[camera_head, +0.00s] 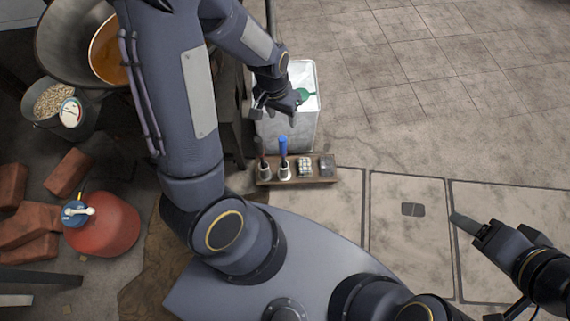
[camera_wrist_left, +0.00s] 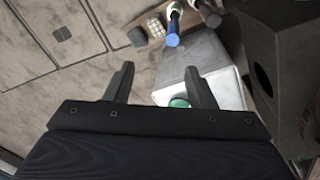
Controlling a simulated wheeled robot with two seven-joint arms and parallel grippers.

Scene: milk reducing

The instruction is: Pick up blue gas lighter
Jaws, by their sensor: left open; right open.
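The blue gas lighter (camera_head: 283,146) stands upright in a small holder on a wooden rack (camera_head: 322,178) in the head view. In the left wrist view the blue lighter (camera_wrist_left: 173,32) shows at the top, beyond the fingers. A dark-handled item (camera_head: 261,150) stands just left of it. My left gripper (camera_head: 272,112) is above and behind the rack, over the white canister, apart from the lighter. In the left wrist view its two fingers (camera_wrist_left: 158,85) are spread with nothing between them. My right gripper (camera_head: 468,228) is open at the lower right, far from the rack.
A white canister (camera_head: 303,133) with a green cap (camera_head: 302,96) stands behind the rack. A red gas cylinder (camera_head: 103,226), bricks (camera_head: 67,173) and a large pan (camera_head: 62,42) are at left. The tiled floor at right is clear.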

